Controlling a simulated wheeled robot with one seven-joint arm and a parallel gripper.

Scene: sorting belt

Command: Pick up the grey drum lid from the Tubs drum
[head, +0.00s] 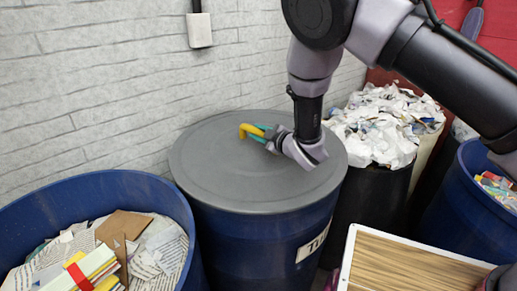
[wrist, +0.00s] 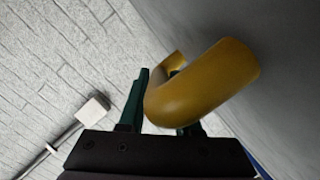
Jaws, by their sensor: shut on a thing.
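The grey drum lid (head: 225,170) lies on top of the blue Tubs drum (head: 255,240) in the head view, covering its mouth. Only part of the drum's label shows. A yellow handle (head: 247,131) stands on the lid's far part. My gripper (head: 262,132), with green fingers, is shut on this handle. In the wrist view the curved handle (wrist: 205,85) fills the space between and in front of the fingers (wrist: 160,105), and the grey lid (wrist: 215,25) is the plain surface at the right. I see no clear gap between lid and drum.
An open blue drum (head: 95,185) with paper and cardboard stands at left. A dark bin of crumpled paper (head: 385,125) stands close at right, another blue drum (head: 460,200) beyond. A white-edged tray (head: 347,262) is at front right. A white brick wall (head: 90,90) is behind.

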